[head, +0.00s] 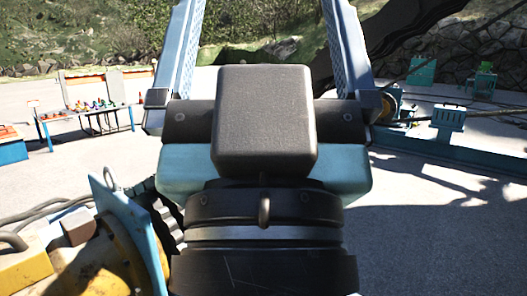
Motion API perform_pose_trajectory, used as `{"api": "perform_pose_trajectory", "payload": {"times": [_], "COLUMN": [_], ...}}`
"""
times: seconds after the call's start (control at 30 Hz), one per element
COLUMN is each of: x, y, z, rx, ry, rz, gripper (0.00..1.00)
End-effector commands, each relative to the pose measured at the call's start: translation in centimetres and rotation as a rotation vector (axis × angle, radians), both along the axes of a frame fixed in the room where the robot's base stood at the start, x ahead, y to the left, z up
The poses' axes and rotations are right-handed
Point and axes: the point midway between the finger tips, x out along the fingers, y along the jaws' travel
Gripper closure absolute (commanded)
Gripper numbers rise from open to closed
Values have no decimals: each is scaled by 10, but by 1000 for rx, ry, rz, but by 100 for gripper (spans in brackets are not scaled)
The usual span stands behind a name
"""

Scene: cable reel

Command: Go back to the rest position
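My gripper (263,25) fills the middle of the head view and points away and up. Its two light blue fingers stand wide apart, one on each side of a dark block. The fingertips run past the top edge and are out of frame. I see nothing held between the visible parts of the fingers, only background. The dark wrist below it reaches the bottom edge.
A table (85,112) with small colourful items stands at the far left. A blue frame (450,150) with a reel-like wheel (392,103) is at the right. Grey paved ground (440,235) looks clear at the right. Stone walls and greenery lie behind.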

Motion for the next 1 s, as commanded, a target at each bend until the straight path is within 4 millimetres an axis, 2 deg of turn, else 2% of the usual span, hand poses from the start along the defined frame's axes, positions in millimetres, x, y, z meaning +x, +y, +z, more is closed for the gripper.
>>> {"api": "perform_pose_trajectory", "payload": {"times": [0.03,0.7,0.83,1.0], "x": [0,1,1,1], "y": [0,1,1,1], "z": [32,234,265,286], "rx": [-1,-2,-2,-2], "ry": [0,1,1,2], "rz": [-1,1,1,1], "gripper": [2,2,2,2]}}
